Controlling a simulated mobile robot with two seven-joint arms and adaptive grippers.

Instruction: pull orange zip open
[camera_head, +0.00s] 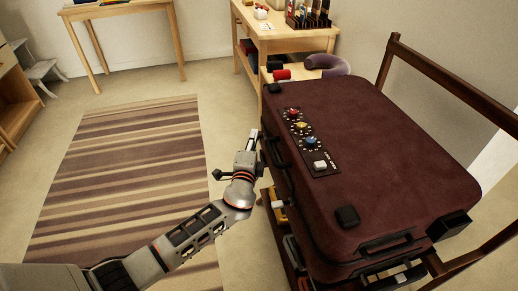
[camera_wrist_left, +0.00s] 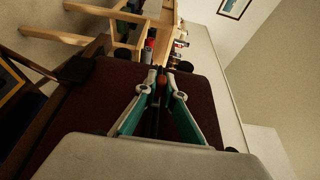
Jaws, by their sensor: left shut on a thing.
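The dark maroon suitcase (camera_head: 390,165) lies flat and closed on a wooden rack, with a black handle on its near end. My left gripper (camera_head: 254,140) is at the suitcase's left side, near the far corner. In the left wrist view its fingers (camera_wrist_left: 162,84) are closed together, with the orange zip's pull (camera_wrist_left: 161,80) between the tips. The suitcase (camera_wrist_left: 95,92) also fills the lower part of that view. In the head view the zip pull is hidden behind the gripper. My right gripper is not in view.
The rack's wooden rail (camera_head: 450,85) rises on the right. A wooden table (camera_head: 285,40) stands behind. A striped rug (camera_head: 135,165) lies on clear floor at left.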

